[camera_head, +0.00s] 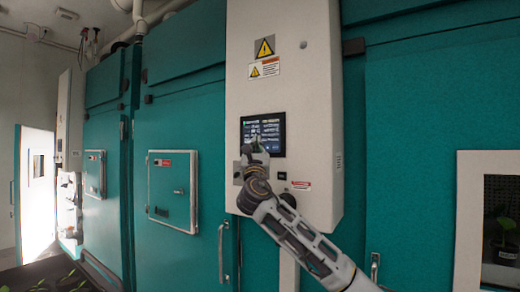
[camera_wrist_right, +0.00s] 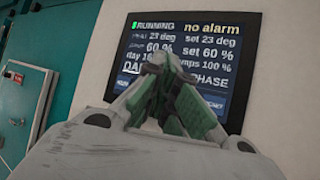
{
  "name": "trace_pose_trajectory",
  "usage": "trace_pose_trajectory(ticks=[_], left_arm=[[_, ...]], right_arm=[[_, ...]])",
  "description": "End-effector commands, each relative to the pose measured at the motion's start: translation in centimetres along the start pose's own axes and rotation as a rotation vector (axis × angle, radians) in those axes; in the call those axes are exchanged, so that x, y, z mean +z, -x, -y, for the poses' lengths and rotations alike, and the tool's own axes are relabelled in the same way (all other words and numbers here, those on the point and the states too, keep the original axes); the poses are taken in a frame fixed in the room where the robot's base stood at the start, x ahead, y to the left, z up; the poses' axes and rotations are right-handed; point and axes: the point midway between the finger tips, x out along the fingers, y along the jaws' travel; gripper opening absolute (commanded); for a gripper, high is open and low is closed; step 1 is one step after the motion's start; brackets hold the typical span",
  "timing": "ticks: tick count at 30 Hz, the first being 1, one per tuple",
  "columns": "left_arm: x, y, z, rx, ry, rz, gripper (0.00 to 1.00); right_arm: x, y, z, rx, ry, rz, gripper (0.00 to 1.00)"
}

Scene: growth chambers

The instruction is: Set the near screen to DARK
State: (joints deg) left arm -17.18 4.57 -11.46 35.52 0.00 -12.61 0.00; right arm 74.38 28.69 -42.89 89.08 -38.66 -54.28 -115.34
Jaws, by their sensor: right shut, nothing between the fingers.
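The near screen (camera_head: 276,127) is a dark panel with text, set in a tall white cabinet front. In the right wrist view the screen (camera_wrist_right: 215,65) reads "RUNNING", "no alarm", "23 deg", "set 23 deg", "60 %", "set 60 %" and a lamps line at 100 %. My right gripper (camera_head: 256,145) is shut and empty, fingertips (camera_wrist_right: 174,62) in front of the screen's lower part. I cannot tell whether they touch it. My left gripper is not in view.
The white cabinet (camera_head: 285,90) carries warning labels (camera_head: 264,58) above the screen. Teal chamber doors (camera_head: 165,120) with handles stand on both sides. A window with a plant (camera_head: 502,235) is at the right. Seedlings show at the lower left.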

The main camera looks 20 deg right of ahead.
Motion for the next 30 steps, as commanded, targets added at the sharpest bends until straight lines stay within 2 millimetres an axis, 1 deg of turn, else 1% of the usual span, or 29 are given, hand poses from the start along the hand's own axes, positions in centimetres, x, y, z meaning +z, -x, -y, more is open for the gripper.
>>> trace_pose_trajectory(ticks=[12, 24, 30], left_arm=[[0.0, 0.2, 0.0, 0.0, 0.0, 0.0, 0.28], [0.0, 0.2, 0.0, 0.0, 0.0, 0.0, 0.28], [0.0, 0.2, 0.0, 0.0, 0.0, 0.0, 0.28]], right_arm=[[0.6, 0.9, -0.7, 0.001, -0.001, 0.0, 0.0], [0.7, 1.0, -0.7, 0.0, 0.0, 0.0, 0.0], [1.1, 1.5, -1.2, 0.002, -0.001, 0.0, 0.0]])
